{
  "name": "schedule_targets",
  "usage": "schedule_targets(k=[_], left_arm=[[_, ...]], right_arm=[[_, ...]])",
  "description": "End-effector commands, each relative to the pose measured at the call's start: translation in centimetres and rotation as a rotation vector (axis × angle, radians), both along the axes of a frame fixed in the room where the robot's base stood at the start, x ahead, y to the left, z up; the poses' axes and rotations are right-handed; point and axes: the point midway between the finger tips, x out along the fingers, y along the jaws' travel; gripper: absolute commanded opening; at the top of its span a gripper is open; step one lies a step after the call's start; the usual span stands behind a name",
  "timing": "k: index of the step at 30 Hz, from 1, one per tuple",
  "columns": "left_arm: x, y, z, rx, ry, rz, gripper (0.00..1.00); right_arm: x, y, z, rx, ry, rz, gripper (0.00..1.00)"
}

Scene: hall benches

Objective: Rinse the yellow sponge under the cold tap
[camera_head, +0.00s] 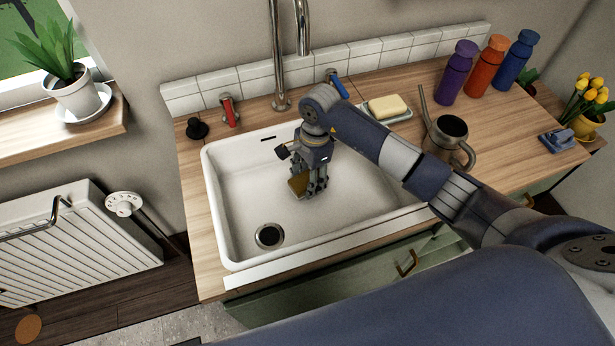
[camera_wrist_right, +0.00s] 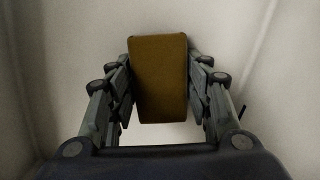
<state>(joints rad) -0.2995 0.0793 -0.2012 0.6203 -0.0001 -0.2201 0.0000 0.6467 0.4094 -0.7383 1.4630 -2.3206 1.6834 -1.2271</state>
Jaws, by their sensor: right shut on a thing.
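My right gripper (camera_head: 309,185) is down inside the white sink (camera_head: 235,200), shut on the yellow sponge (camera_head: 298,184). The right wrist view shows the sponge (camera_wrist_right: 160,85) between both fingers, looking dark mustard in the shade. The chrome tap spout (camera_head: 303,40) hangs above and behind the gripper, and no water shows coming from it. A blue-handled tap (camera_head: 338,86) stands behind the sink, partly behind my right arm. A red-handled tap (camera_head: 230,110) stands to its left. My left gripper is not in view.
A soap dish (camera_head: 388,112) with a pale bar, a metal watering can (camera_head: 448,140) and several bottles (camera_head: 456,75) stand on the counter to the right. A black stopper (camera_head: 196,128) sits left of the sink. The sink floor around the drain (camera_head: 269,236) is clear.

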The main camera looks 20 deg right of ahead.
Motion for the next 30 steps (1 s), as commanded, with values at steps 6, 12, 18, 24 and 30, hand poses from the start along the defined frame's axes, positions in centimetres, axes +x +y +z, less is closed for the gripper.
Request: schedule_targets(k=[6, 12, 18, 24, 30], left_arm=[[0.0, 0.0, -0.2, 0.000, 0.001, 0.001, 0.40], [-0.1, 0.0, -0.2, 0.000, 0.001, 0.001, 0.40], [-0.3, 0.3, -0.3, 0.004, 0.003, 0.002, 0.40], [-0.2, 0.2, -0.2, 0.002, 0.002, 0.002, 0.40], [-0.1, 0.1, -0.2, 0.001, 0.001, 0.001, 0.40]], right_arm=[[0.0, 0.0, -0.2, 0.000, -0.001, 0.000, 0.66], [0.0, 0.0, -0.2, 0.000, -0.001, 0.000, 0.69], [0.0, 0.0, 0.0, 0.000, -0.001, 0.000, 0.69], [0.3, -0.4, 2.6, -0.001, -0.007, 0.000, 0.69], [0.4, -0.9, 7.0, -0.001, -0.007, 0.001, 0.69]])
